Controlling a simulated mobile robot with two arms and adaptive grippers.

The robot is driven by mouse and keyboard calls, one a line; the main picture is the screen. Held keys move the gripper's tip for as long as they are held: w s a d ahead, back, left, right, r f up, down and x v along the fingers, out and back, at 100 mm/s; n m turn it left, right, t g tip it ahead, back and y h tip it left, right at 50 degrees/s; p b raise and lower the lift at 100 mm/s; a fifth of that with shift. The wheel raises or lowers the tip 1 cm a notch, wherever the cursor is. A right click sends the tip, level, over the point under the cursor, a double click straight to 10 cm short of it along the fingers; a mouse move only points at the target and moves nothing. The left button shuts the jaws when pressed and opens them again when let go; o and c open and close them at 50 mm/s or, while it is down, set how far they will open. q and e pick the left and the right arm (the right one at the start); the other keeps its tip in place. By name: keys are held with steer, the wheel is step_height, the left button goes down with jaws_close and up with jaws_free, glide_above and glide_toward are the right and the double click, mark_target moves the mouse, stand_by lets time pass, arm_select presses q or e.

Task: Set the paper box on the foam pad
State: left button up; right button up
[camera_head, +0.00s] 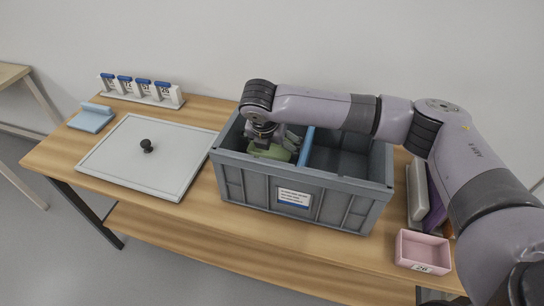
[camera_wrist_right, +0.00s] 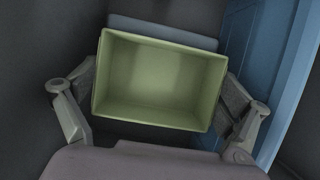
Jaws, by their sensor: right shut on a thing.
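A pale green open box (camera_head: 272,151), which I take for the paper box, is inside the left compartment of the grey crate (camera_head: 255,187). The wrist view looks into this empty green box (camera_wrist_right: 160,80). My right gripper (camera_head: 268,139) reaches down into the crate and is shut on the box, with a finger against each side in the wrist view (camera_wrist_right: 162,104). A flat grey-blue slab (camera_wrist_right: 185,31), perhaps the foam pad, shows past the box's far edge; I cannot tell whether the box touches it. My left gripper is not in view.
A blue divider (camera_head: 306,147) stands close right of the box. A pink box (camera_head: 423,251) stands at right.

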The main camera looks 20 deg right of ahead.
step_height(320, 180, down, 4)
steer(key=shift+f, duration=0.15)
steer(key=o, duration=0.7)
steer(key=v, duration=1.2)
